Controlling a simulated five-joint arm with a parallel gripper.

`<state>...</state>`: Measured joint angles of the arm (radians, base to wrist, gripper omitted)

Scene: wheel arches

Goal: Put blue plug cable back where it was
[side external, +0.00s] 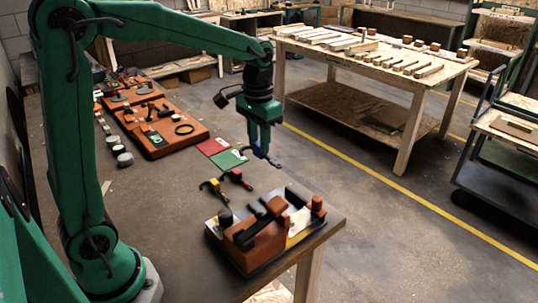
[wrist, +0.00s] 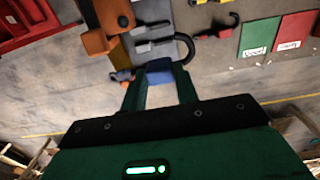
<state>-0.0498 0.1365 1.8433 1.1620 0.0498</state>
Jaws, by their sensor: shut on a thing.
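My gripper (wrist: 158,88) is shut on the blue plug cable (wrist: 160,73). In the wrist view the blue plug sits between the two fingers, and a dark cable curves away from it. In the side external view my gripper (side external: 264,150) hangs above the table's far edge, and the small dark bluish piece (side external: 272,161) at its tip is hard to make out. A yellow plug cable (side external: 213,187) and a red plug cable (side external: 236,178) lie on the table, apart from my gripper.
An orange-brown fixture (side external: 257,243) with black parts stands at the table's near right corner. A green card (side external: 230,160) and a red card (side external: 213,146) lie beside the cables. An orange tray (side external: 185,141) with parts lies farther back. Bare tabletop (side external: 150,210) is clear on the left.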

